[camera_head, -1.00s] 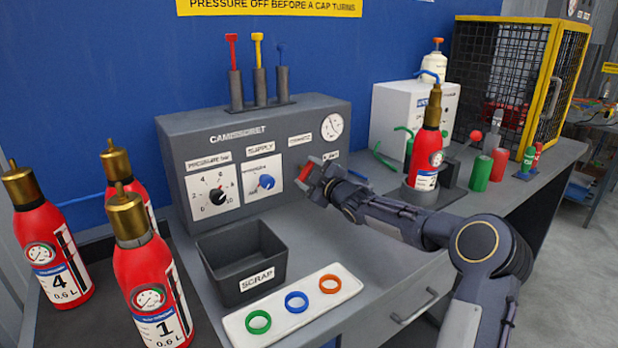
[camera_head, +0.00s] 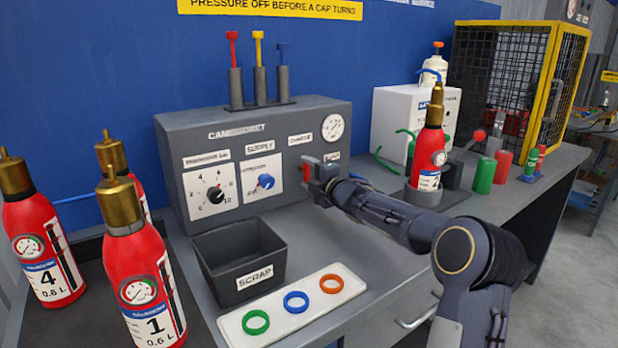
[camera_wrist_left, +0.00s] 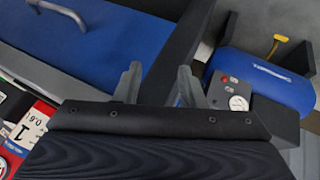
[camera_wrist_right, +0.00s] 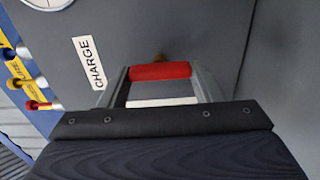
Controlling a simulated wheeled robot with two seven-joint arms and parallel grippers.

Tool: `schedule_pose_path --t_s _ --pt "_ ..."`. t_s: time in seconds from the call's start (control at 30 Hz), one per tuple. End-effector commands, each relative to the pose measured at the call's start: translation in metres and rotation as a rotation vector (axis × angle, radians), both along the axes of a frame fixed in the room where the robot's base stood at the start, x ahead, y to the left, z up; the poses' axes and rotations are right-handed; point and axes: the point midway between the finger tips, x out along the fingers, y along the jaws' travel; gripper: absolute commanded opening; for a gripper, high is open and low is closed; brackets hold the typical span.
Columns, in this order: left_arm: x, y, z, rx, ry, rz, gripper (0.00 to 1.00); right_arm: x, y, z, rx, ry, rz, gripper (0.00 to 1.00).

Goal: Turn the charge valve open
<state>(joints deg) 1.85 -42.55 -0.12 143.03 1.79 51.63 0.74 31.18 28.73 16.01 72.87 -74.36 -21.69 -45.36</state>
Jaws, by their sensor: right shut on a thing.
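The charge valve's red handle (camera_wrist_right: 160,71) shows in the right wrist view, beside the CHARGE label (camera_wrist_right: 90,63) on the grey panel. My right gripper (camera_wrist_right: 160,86) is shut on this handle, with a finger at each end of it. In the head view my right gripper (camera_head: 312,178) is at the right part of the front of the grey charging panel (camera_head: 180,140), below the round gauge (camera_head: 332,127). The gripper mostly hides the handle there. My left gripper (camera_wrist_left: 158,88) shows in the left wrist view with its fingers apart and nothing between them.
A scrap bin (camera_head: 215,290) and a white tray (camera_head: 265,340) with green, blue and orange rings stand before the panel. Red extinguishers (camera_head: 150,270) stand at the left.

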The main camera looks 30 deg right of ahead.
Motion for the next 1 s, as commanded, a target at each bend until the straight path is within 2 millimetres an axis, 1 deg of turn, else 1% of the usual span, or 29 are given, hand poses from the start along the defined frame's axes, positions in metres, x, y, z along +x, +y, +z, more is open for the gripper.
schedule_pose_path --t_s 0.5,0.53,0.67,0.7,0.93,1.0 --pt "0.0 0.0 -0.0013 0.0 0.0 0.0 0.36 0.0 0.0005 -0.0012 -0.021 0.0 0.001 0.35" --pt "0.0 0.0 -0.0013 0.0 0.0 0.0 0.36 0.0 0.0004 -0.0012 -0.021 0.0 0.001 0.61" --pt "0.0 0.0 -0.0013 0.0 0.0 0.0 0.36 0.0 0.0004 -0.0011 -0.02 0.0 0.001 0.78" --pt "0.0 0.0 -0.0013 0.0 0.0 0.0 0.36 0.0001 0.0004 -0.001 -0.019 0.001 0.001 0.8" --pt "0.0 0.0 -0.0013 0.0 0.0 0.0 0.36 -0.0002 0.0002 -0.0006 -0.018 0.0 0.0 0.8" --pt "0.0 0.0 -0.0021 0.0 0.0 0.0 0.36 -0.003 -0.0002 -0.0006 -0.019 0.0 0.0 0.8"
